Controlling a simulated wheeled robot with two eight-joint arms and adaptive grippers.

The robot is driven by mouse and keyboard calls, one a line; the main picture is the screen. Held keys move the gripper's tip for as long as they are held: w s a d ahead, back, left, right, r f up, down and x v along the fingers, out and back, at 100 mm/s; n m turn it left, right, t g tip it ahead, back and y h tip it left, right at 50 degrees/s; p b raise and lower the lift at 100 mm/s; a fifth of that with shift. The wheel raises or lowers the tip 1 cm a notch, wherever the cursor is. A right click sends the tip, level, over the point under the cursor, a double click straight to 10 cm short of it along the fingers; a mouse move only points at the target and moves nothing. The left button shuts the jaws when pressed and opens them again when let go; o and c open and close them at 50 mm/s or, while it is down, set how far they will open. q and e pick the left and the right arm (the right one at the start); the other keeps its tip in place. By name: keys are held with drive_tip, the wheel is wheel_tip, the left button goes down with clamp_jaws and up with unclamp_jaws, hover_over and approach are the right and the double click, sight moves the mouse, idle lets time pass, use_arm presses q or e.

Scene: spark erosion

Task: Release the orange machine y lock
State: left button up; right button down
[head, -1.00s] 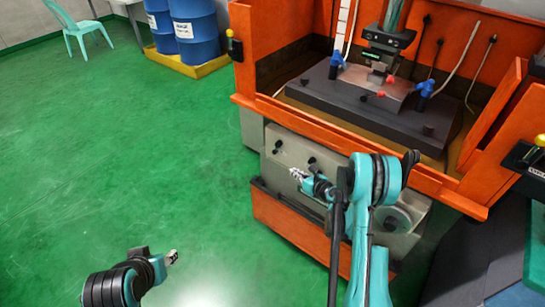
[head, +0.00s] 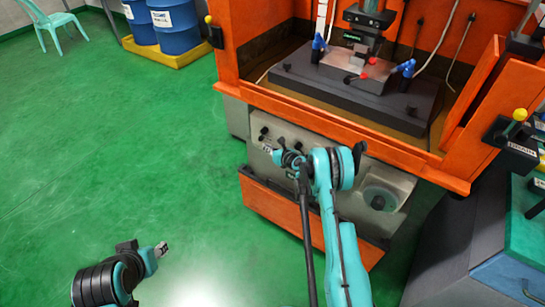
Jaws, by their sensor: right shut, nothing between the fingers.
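The orange machine (head: 305,112) stands at the right of the head view. Below its tank is a grey front panel (head: 405,182) with small black knobs, one at the left (head: 264,131) and another (head: 297,146) to its right. I cannot tell which part is the y lock. My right gripper (head: 267,149) is shut and empty in front of the panel, just below the left knob in the picture. I cannot tell whether it touches anything. My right arm hides part of the panel. My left gripper (head: 163,248) is over the green floor, away from the machine; its jaws are too small to read.
A dark worktable (head: 360,92) with blue and red handles sits inside the tank. Blue barrels (head: 178,28) stand on a yellow tray (head: 190,56) at the back. A green chair (head: 45,20) is at the far left. The floor on the left is clear.

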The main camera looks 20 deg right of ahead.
use_arm(q)
drive_tip(key=shift+f, duration=0.25)
use_arm(e)
drive_tip(key=shift+w+a+r, duration=0.1)
drive_tip(key=shift+w+r, duration=0.2)
drive_tip(key=shift+w, duration=0.3)
drive_tip(key=shift+w+a+f, duration=0.15)
drive_tip(key=shift+w+a, duration=0.3)
drive_tip(key=shift+w, duration=0.1)
idle(0.4)
use_arm(q)
drive_tip(key=shift+w+a, duration=0.45)
drive_tip(key=shift+w, duration=0.1)
use_arm(e)
drive_tip(key=shift+w+a, duration=0.65)
drive_tip(key=shift+w, duration=0.2)
idle(0.9)
